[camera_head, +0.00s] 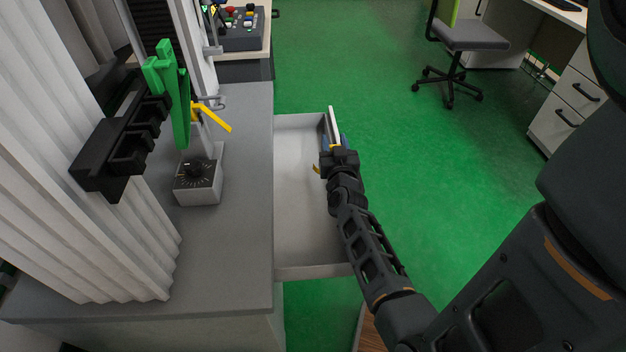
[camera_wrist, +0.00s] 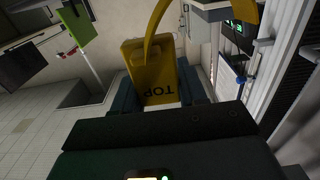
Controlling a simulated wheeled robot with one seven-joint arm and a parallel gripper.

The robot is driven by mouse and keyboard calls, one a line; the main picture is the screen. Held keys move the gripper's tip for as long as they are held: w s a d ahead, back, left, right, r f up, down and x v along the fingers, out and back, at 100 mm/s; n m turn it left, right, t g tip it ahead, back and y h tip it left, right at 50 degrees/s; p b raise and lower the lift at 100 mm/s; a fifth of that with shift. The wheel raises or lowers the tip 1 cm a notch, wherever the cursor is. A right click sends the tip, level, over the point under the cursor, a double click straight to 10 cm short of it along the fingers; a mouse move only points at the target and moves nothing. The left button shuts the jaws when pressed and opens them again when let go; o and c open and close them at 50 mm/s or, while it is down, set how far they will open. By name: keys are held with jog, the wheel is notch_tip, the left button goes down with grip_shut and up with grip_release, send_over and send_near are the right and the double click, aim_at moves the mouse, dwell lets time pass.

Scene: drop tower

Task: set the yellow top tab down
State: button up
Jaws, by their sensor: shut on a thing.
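The yellow top tab (camera_wrist: 155,75) shows in the wrist view as a flat yellow piece with the word TOP on it and a curved hook at its far end. My gripper (camera_wrist: 160,95) is shut on it, with a dark finger on each side. In the head view my gripper (camera_head: 336,160) is over the right side of the open drawer (camera_head: 296,215), and only small yellow bits of the tab (camera_head: 317,169) show beside it. I cannot tell whether the tab touches the drawer.
The drawer juts from a grey counter (camera_head: 240,240). The drawer floor looks mostly clear. An office chair (camera_head: 466,38) stands far off on green floor.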

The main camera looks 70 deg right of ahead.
jog(key=w+a+f+b, duration=0.2)
jog(key=w+a+f, duration=0.1)
jog(key=a+f, duration=0.3)
jog(key=shift+w+f, duration=0.25)
jog(key=shift+f, duration=0.85)
jog(key=shift+f, duration=0.1)
jog(key=shift+f+b, duration=0.3)
jog(key=shift+f, duration=0.05)
jog(key=shift+f, duration=0.15)
jog(key=o, duration=1)
jog(key=shift+s+f, duration=0.1)
jog(key=shift+f, duration=0.05)
